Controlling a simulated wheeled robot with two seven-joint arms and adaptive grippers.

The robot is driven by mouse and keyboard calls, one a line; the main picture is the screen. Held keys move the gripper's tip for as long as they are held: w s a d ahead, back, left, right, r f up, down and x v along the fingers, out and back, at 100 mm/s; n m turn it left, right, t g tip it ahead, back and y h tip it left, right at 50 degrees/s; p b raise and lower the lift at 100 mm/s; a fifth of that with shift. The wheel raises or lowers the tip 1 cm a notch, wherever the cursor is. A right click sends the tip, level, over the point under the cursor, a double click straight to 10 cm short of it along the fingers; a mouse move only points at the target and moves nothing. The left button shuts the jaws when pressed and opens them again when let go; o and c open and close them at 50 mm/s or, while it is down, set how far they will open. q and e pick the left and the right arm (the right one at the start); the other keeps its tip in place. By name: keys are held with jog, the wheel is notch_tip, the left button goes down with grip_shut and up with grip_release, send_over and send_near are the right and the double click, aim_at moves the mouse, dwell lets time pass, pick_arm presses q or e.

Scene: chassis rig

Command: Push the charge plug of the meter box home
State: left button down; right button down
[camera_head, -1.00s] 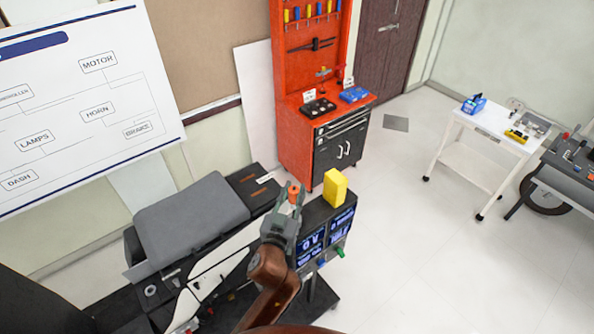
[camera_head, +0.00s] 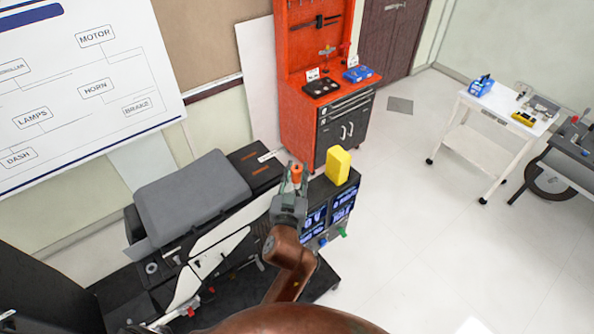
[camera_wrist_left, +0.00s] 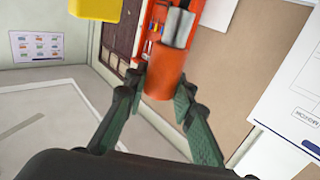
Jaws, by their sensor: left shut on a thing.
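My left gripper (camera_head: 296,176) is shut on an orange plug (camera_head: 296,170). In the left wrist view the gripper (camera_wrist_left: 160,88) has its two green-padded fingers on either side of the plug's orange body (camera_wrist_left: 165,77). A grey metal end (camera_wrist_left: 178,28) points away from the fingers. The meter box (camera_head: 330,215) is a dark box with lit blue screens, just right of the gripper. The plug shows near the box's left upper edge; I cannot tell whether they touch. The socket cannot be made out. My right gripper is not in view.
A yellow block (camera_head: 339,165) stands on the meter box, close to the right of the gripper. A grey seat (camera_head: 192,197) is to the left. A red tool cabinet (camera_head: 300,110) stands behind. The floor to the right is clear up to a white cart (camera_head: 475,150).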

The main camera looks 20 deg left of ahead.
aim_at(297, 183)
pick_arm(q)
jog(key=shift+a+f+b, duration=0.2)
jog(key=shift+f+b, duration=0.45)
jog(key=shift+f, duration=0.45)
jog(key=shift+d+f+b, duration=0.15)
jog(key=shift+f+b, duration=0.45)
jog(key=shift+f, duration=0.2)
jog(key=shift+s+d, duration=0.1)
jog(key=shift+d, duration=0.05)
jog(key=shift+f, duration=0.1)
